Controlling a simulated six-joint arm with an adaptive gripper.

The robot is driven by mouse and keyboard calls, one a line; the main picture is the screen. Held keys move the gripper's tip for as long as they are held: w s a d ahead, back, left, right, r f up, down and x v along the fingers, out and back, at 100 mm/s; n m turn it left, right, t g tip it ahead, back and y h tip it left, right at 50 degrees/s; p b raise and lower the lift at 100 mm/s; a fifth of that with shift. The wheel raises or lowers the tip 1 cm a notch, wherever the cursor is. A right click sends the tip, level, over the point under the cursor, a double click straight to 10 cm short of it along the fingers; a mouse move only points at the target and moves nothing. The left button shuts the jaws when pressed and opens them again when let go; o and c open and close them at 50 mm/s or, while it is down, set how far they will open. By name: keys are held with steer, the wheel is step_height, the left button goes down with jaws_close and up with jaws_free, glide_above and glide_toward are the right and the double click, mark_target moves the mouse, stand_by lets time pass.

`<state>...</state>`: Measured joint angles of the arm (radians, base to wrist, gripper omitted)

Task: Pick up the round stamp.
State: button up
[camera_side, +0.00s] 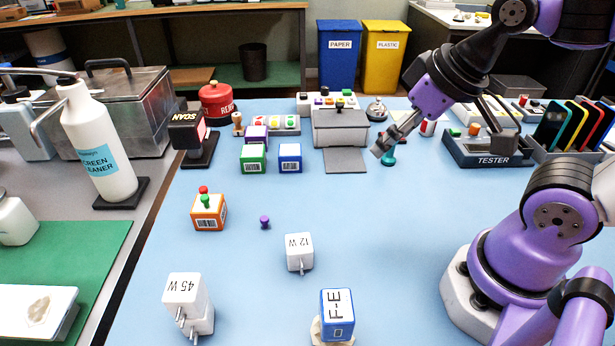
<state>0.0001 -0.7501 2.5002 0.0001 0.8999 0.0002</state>
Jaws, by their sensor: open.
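I cannot tell for sure which thing is the round stamp. A teal knobbed piece (389,157) with a round base stands upright on the blue table and looks like a stamp. A small wooden knobbed piece (238,122) stands at the back left and could also be one. My gripper (379,150) is open and slants down to the left, with its fingers just in front of the teal piece in the picture and partly covering it. I cannot tell whether they touch. Nothing shows held between the fingers.
A grey printer-like box (341,127) stands left of my gripper, and a tester tray (487,152) to its right. Green (252,158) and blue (290,157) boxes sit farther left.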

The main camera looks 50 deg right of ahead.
steer(key=shift+c, duration=0.6)
